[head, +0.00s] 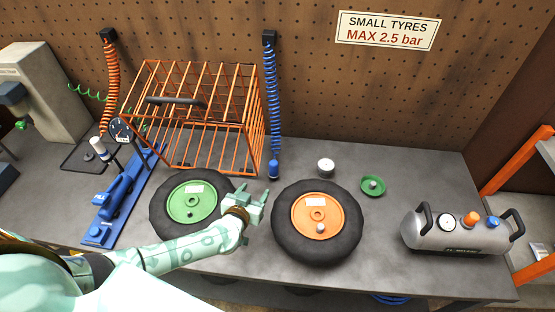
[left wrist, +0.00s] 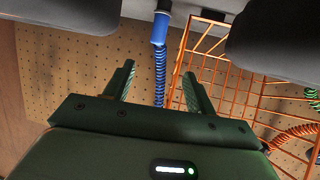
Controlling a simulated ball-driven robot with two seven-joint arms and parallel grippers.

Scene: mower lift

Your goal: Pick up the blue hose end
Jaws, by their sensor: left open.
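The blue coiled hose (head: 272,90) hangs on the pegboard to the right of the orange wire cage. Its blue end (head: 273,169) hangs at the bottom of the coil, low over the bench behind the tyres. In the left wrist view the blue end (left wrist: 160,28) shows beyond my left fingertips. My left gripper (head: 254,197) is open and empty between the green-hubbed and orange-hubbed wheels, in front of the hose end and apart from it. My right gripper is not in view.
An orange wire cage (head: 205,115) stands left of the hose. A green-hubbed wheel (head: 190,203) and an orange-hubbed wheel (head: 316,220) flank my gripper. A white-topped cup (head: 325,167) and a green dish (head: 373,186) lie right of the hose. A grey tank (head: 460,235) stands far right.

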